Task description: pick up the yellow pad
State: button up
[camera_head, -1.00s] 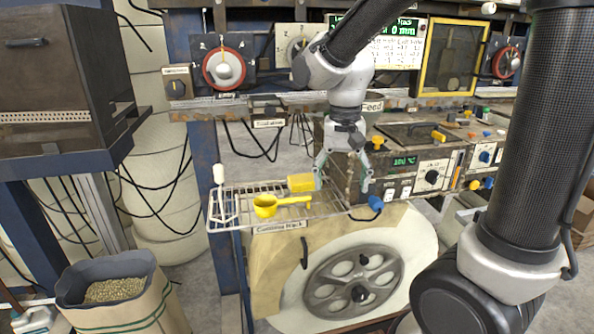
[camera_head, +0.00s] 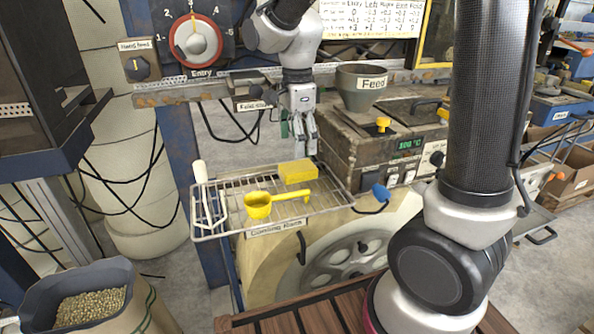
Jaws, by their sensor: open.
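A yellow scoop (camera_head: 259,205) lies on the rack in front of the pad. A white-handled tool (camera_head: 203,180) stands at the rack's left end. A grey feed funnel (camera_head: 361,87) and a machine box (camera_head: 350,130) stand close on the right. A sack of beans (camera_head: 92,303) is at lower left.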

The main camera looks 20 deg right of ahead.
aim_at(298, 166)
notch_tip(298, 166, down, 8)
jog(key=shift+s+r, duration=0.1)
jog(key=shift+r, duration=0.05)
dwell(0.3)
jog(key=c, duration=1)
